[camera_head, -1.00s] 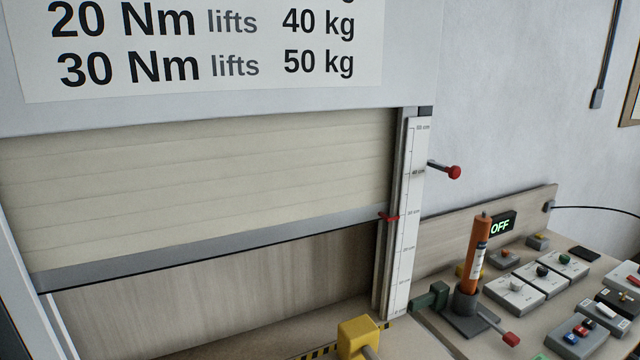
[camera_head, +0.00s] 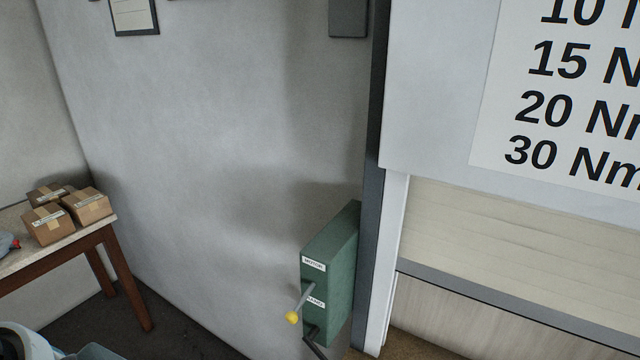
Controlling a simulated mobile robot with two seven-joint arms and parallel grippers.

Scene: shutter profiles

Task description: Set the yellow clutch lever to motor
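The yellow clutch lever (camera_head: 292,317) is a grey rod with a yellow knob on the front of a green box (camera_head: 340,262) mounted on the wall beside the shutter. A label reading MOTOR (camera_head: 313,264) is on the upper front of the box, and a lower label that seems to read HAND (camera_head: 315,301) is partly covered by the rod. The lever slants down and left, its knob below the lower label. A dark crank arm (camera_head: 314,342) sticks out below it. Neither gripper is in view.
The shutter (camera_head: 520,240) is at the right, partly raised, with its grey bottom rail (camera_head: 480,290) above a wooden panel. A wooden table (camera_head: 105,236) with several cardboard boxes (camera_head: 85,206) stands at the left. The floor and wall between table and green box are clear.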

